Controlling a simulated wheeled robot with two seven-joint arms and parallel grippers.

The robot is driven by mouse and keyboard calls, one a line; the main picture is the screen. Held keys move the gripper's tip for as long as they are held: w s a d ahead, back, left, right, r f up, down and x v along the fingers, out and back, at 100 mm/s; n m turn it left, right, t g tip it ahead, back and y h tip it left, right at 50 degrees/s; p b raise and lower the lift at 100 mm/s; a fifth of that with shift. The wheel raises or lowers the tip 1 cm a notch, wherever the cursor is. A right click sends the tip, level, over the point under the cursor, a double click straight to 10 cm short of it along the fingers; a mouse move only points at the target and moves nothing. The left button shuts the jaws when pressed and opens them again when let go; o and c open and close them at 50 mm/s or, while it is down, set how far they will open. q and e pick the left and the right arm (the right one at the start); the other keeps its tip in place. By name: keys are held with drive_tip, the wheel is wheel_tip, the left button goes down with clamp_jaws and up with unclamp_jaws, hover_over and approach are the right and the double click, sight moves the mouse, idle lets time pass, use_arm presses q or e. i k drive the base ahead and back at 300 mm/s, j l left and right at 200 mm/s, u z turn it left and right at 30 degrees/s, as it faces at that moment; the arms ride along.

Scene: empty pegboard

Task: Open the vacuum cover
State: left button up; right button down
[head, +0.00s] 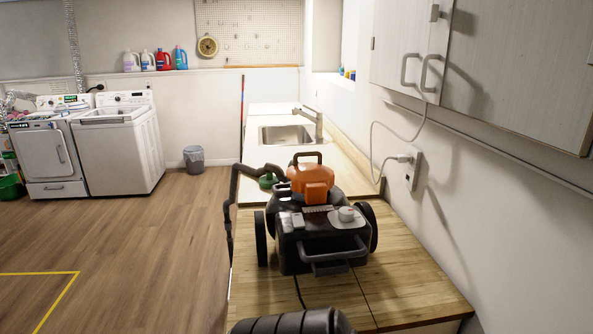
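A black and orange vacuum (310,215) stands upright on its wheels on the wooden counter. Its orange upper part (312,178) has a dark carry handle on top and sits down on the black body. I see no gap between them, but which part is the cover is not certain. A grey handle bar and a tray with small attachments face me. A black hose (233,205) bends from its left side down past the counter's edge.
The wooden counter (415,280) has bare room to the vacuum's right and in front. A sink (285,135) lies behind it. A wall outlet with a plug (410,168) and cupboards (410,50) are on the right. Open floor (140,250) is on the left.

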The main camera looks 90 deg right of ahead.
sight(314, 180)
drive_tip(key=z, duration=2.85)
